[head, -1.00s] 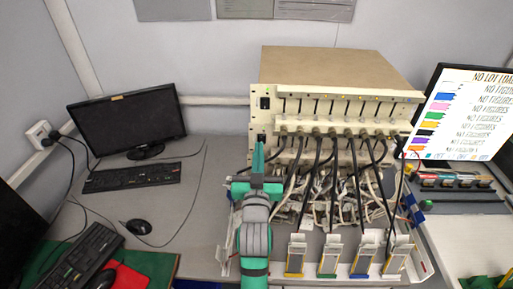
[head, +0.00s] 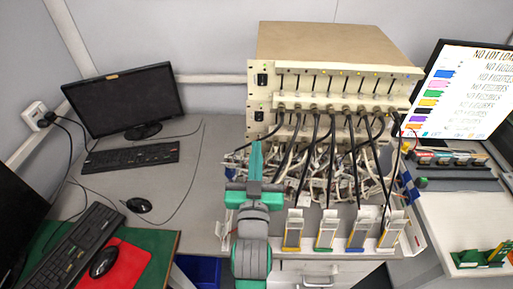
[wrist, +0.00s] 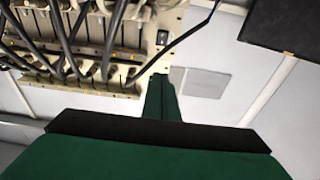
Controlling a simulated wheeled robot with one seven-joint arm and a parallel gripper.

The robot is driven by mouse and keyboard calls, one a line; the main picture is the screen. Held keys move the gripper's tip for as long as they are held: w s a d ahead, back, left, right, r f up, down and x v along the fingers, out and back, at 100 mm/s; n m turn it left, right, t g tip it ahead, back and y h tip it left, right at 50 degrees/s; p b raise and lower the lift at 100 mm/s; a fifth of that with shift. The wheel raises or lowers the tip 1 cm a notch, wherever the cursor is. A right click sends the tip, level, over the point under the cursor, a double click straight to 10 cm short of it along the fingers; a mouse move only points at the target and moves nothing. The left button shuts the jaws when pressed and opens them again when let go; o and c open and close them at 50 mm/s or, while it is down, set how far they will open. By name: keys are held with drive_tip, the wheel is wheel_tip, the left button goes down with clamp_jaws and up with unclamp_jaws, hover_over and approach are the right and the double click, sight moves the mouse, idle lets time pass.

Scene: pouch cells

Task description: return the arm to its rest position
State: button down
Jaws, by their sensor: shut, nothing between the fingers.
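My gripper (head: 256,158) is green with a grey wrist and points up and away from me in the head view. Its fingers are together with nothing between them. It is in front of the left side of the beige tester rack (head: 330,48), over the grey desk. In the wrist view the closed green fingers (wrist: 162,95) point toward the wall, with the rack and its black cables at upper left.
Several pouch cells in holders (head: 326,232) stand along the desk's front edge, right of my arm. Cables hang from the rack. A monitor (head: 125,100), keyboard (head: 130,158) and mouse (head: 139,205) are at left. A lit screen (head: 465,90) is at right. Free desk lies left of my arm.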

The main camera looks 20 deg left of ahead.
drive_tip(key=shift+d, duration=0.2)
drive_tip(key=s+d+f+m+g+h, duration=0.1)
drive_tip(key=s+d+f+h, duration=0.1)
drive_tip(key=s+d+f, duration=0.5)
drive_tip(key=s+d+f+m+g+h, duration=0.1)
drive_tip(key=s+d+f, duration=0.1)
drive_tip(key=s+f, duration=0.65)
drive_tip(key=s+d+f+h, duration=0.1)
drive_tip(key=s+d+f, duration=0.1)
drive_tip(key=s, duration=0.4)
drive_tip(key=s+d+f+g, duration=0.1)
drive_tip(key=s+d+f, duration=0.1)
drive_tip(key=s+f, duration=0.2)
drive_tip(key=s+d+f+m+h, duration=0.1)
drive_tip(key=s+f, duration=0.1)
drive_tip(key=s, duration=0.5)
drive_tip(key=shift+s+d+f+h, duration=0.3)
drive_tip(key=shift+s+d+f, duration=0.1)
